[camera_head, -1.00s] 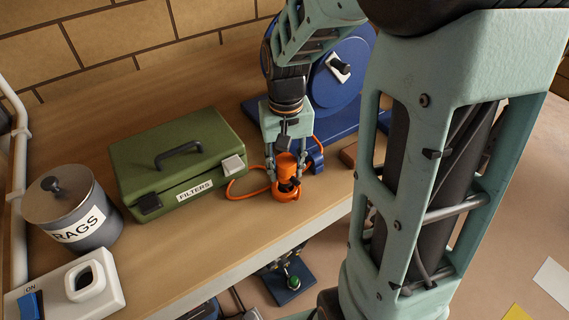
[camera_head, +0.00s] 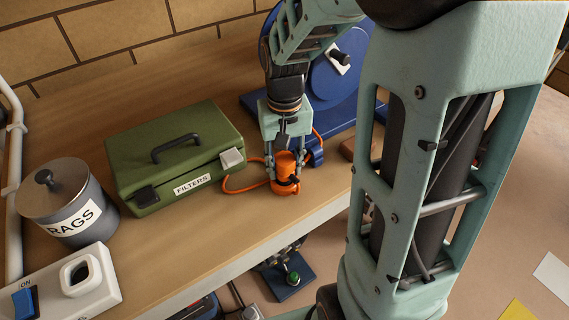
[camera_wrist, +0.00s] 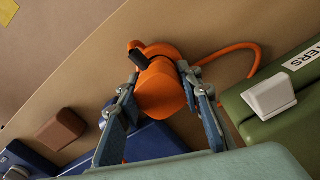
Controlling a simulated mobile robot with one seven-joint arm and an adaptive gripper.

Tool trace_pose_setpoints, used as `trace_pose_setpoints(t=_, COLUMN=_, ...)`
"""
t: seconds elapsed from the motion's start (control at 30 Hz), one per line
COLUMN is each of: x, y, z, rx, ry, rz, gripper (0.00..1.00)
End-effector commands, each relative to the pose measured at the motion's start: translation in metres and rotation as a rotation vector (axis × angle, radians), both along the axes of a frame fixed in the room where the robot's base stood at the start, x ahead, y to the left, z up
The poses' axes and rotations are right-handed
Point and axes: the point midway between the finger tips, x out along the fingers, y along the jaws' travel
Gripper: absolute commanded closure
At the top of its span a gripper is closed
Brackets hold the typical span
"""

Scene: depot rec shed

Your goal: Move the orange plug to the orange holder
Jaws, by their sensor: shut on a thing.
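The orange plug (camera_head: 286,162) is upright between the fingers of my gripper (camera_head: 285,174), which is shut on it near the bench's front edge. The orange holder (camera_head: 284,188) is directly below the plug, with a dark part at its side. The plug's lower end meets or enters the holder; how deep it sits is hidden. In the wrist view the plug (camera_wrist: 161,90) fills the space between the two fingers (camera_wrist: 160,98). The holder's orange rim (camera_wrist: 163,49) shows just beyond it, with the dark part beside it.
An orange cable (camera_head: 246,190) curves beside the holder. A green FILTERS box (camera_head: 175,150) stands close to the left, with a grey RAGS canister (camera_head: 70,205) farther left. A blue reel (camera_head: 337,72) is behind and a brown block (camera_head: 350,150) to the right. The front bench strip is clear.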

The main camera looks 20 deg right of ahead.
Motion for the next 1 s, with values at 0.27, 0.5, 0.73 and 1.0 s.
trace_pose_setpoints(t=0.27, x=0.0001, y=0.0000, z=-0.0065, rx=0.000, ry=0.000, rz=0.000, gripper=0.91)
trace_pose_setpoints(t=0.5, x=0.0003, y=0.0000, z=-0.0111, rx=0.000, ry=-0.001, rz=0.000, gripper=0.91)
trace_pose_setpoints(t=0.73, x=0.0005, y=0.0000, z=-0.0106, rx=0.000, ry=-0.001, rz=0.000, gripper=0.64)
trace_pose_setpoints(t=1.0, x=0.0002, y=0.0000, z=-0.0108, rx=0.000, ry=-0.001, rz=0.000, gripper=0.47)
